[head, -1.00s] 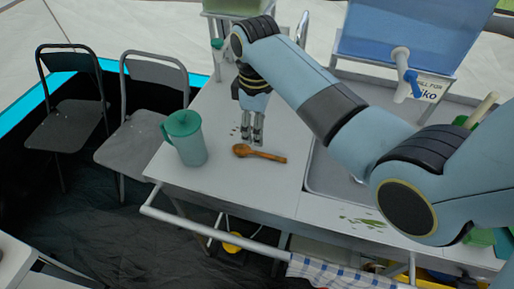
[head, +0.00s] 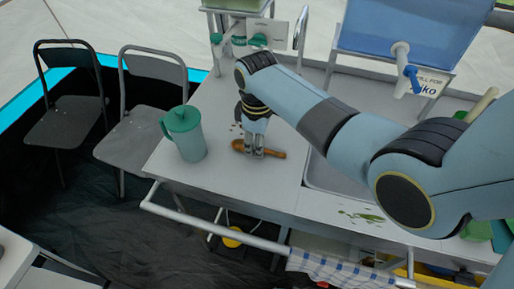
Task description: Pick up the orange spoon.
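The orange spoon (head: 273,154) lies on the white counter (head: 225,184), its round bowl at the left and its handle pointing right. My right gripper (head: 254,155) points straight down over the spoon, with its fingertips at the spoon's middle. The fingers hide part of the spoon. I cannot tell whether the fingers are closed on it or only around it. My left gripper is not in view.
A green lidded pitcher (head: 186,134) stands on the counter just left of the spoon. A sink (head: 335,180) lies to the right, with a blue water tank (head: 405,35) behind it. Green leafy scraps (head: 362,216) lie near the front edge. The counter in front of the spoon is clear.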

